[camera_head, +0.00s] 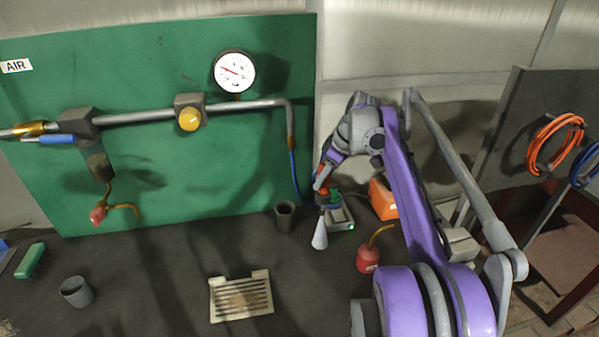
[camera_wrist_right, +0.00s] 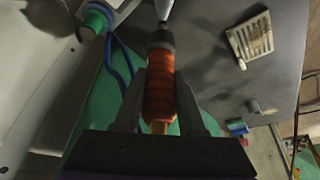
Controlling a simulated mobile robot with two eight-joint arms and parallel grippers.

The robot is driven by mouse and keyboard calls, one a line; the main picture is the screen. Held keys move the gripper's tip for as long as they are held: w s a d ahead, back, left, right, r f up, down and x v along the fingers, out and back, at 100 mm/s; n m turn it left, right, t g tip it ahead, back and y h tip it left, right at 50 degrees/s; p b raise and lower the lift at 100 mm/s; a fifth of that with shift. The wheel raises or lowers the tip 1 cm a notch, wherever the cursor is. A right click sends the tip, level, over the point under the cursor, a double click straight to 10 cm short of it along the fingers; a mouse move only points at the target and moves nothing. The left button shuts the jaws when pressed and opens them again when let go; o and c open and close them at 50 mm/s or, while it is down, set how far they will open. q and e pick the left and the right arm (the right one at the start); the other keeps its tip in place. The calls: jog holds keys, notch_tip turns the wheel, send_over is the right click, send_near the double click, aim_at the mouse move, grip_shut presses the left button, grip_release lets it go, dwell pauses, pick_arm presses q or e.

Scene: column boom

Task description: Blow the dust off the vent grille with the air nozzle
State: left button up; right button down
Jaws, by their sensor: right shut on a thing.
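The vent grille (camera_head: 241,297) is a cream slatted panel lying on the dark bench at the front middle, with a brownish dust patch on its slats. It also shows in the right wrist view (camera_wrist_right: 250,38). My right gripper (camera_head: 322,186) is shut on the air nozzle, around its orange ribbed body (camera_wrist_right: 160,92). The nozzle's pale cone tip (camera_head: 320,235) points down over the bench, to the right of the grille and apart from it. A blue hose (camera_head: 294,175) runs down from the pipe behind. My left gripper is not in view.
A green board carries a pipe (camera_head: 140,116), a yellow knob (camera_head: 190,119) and a gauge (camera_head: 235,71). Dark cups (camera_head: 285,216) (camera_head: 77,291), a red oil can (camera_head: 368,258) and an orange box (camera_head: 383,199) stand on the bench.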

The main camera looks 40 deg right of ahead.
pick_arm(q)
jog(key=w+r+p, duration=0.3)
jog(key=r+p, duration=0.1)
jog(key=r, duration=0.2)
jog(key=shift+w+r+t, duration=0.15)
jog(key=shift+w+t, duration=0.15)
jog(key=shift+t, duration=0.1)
pick_arm(e)
jog(key=v, duration=1.1)
jog(key=shift+s+d, duration=0.2)
jog(key=shift+s, duration=0.25)
jog(key=shift+f, duration=0.2)
